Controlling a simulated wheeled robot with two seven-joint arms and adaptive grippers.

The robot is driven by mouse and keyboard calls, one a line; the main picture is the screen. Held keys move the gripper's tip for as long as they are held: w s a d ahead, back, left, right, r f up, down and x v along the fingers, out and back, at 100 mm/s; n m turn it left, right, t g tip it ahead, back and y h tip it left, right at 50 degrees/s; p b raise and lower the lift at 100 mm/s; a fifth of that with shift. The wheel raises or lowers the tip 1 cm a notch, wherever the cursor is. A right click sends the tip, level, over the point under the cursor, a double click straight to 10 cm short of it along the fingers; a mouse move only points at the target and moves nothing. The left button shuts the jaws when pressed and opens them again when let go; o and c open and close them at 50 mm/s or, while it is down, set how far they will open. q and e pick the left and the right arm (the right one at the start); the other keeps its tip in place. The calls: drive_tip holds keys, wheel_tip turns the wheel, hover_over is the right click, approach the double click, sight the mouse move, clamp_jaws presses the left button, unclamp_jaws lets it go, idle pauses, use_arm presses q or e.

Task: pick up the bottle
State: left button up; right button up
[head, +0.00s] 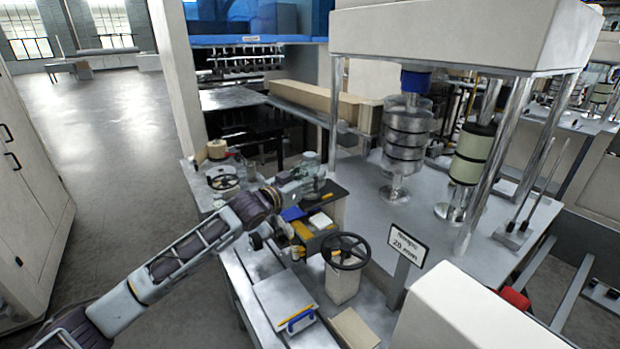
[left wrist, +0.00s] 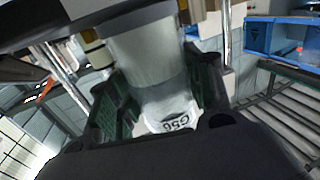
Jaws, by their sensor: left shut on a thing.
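In the left wrist view a pale grey cylindrical bottle (left wrist: 150,60) with dark lettering near one end lies between the two dark green-padded fingers of my left gripper (left wrist: 165,95). The fingers are shut on it from both sides. In the head view my left gripper (head: 300,178) is over the cluttered bench, beside a small dark shelf. The bottle is small and hard to make out from the gripper there. My right gripper is in neither view.
A black handwheel (head: 346,251) on a pale post stands in front of the gripper. A smaller handwheel (head: 223,182) is to its left. A sign (head: 408,244) and a machine with metal columns (head: 484,160) stand to the right. Open floor (head: 100,130) lies left.

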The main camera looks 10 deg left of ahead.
sight(310, 154)
use_arm(q)
drive_tip(key=shift+r, duration=0.15)
drive_tip(key=shift+r+b, duration=0.55)
drive_tip(key=shift+r, duration=4.35)
drive_tip(key=shift+s, duration=0.1)
